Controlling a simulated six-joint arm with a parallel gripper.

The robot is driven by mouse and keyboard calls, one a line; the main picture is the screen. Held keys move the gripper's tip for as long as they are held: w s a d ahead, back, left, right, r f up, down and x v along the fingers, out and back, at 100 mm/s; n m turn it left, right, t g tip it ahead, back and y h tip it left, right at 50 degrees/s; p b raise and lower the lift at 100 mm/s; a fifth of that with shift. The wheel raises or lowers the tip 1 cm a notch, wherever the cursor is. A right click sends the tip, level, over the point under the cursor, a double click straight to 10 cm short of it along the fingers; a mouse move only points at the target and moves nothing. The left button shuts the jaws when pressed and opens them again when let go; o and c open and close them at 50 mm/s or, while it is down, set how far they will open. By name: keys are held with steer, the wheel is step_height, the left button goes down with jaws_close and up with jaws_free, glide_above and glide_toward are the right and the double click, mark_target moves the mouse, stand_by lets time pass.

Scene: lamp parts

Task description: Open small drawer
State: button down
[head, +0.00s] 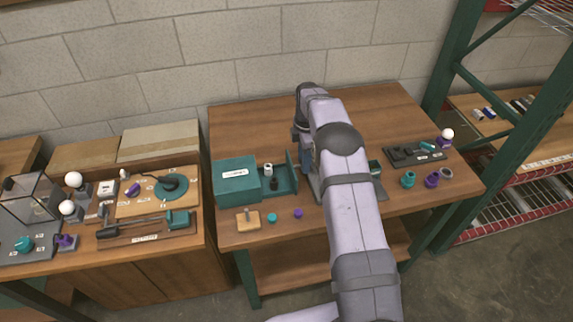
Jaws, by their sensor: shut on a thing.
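The small drawer (281,179) is teal and sits in a teal box (237,180) with a white label, on the left of the wooden table. The drawer is pulled out to the right of the box, and its inside shows. A white piece and a dark piece stand in it. My gripper (304,158) is at the drawer's upright front panel, on its right side, and is shut on the drawer there. The fingertips and the handle are small and partly hidden by my arm.
A wooden block (248,219), a teal piece (272,217) and a purple piece (298,213) lie in front of the box. A dark tray (414,153) and several loose parts are at right. The table's back is clear.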

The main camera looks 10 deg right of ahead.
steer(key=shift+d, duration=0.35)
steer(key=c, duration=1.3)
jaws_free()
steer(key=shift+r+b, duration=1.1)
steer(key=shift+r, duration=2.6)
